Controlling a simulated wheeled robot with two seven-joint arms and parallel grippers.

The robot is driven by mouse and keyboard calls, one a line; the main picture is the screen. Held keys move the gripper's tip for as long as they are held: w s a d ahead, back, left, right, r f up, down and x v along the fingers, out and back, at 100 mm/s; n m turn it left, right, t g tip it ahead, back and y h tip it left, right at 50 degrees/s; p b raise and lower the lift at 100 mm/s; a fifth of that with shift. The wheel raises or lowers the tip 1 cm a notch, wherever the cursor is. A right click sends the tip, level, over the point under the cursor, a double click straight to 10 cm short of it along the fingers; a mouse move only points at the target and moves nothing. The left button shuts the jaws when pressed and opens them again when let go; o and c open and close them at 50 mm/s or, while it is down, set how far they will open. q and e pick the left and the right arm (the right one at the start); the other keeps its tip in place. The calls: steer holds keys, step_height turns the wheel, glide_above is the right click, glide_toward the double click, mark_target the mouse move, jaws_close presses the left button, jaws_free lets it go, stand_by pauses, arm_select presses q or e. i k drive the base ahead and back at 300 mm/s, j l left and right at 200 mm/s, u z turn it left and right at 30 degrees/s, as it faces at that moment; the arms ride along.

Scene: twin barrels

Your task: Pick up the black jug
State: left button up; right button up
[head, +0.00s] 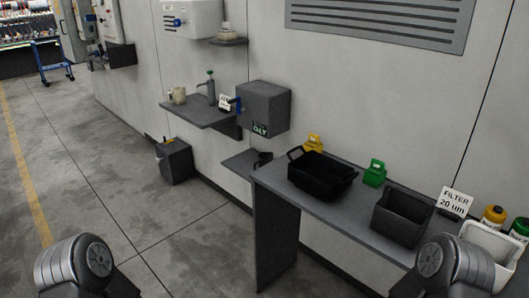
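My left and right grippers are both out of view. Only rounded grey links of my arms show at the lower left and lower right corners, well apart from the black object.
A grey box (264,107) juts from the wall above the low shelf.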

mark_target(262, 165)
steer(key=i, duration=0.25)
steer(key=z, duration=0.85)
steer(key=i+j+z, duration=0.1)
steer(key=j+z, duration=0.85)
steer(key=k+j+z, duration=0.15)
steer(key=j+z, duration=0.3)
steer(key=j, duration=0.2)
steer(key=k+j, duration=0.1)
steer(key=j, duration=0.35)
steer(key=k+j+z, duration=0.1)
steer(key=j, duration=0.35)
steer(key=k+j, duration=0.15)
steer(key=j, duration=0.25)
steer(key=k+j, duration=0.1)
steer(key=j, duration=0.35)
steer(key=k+j+z, duration=0.1)
steer(key=j, duration=0.35)
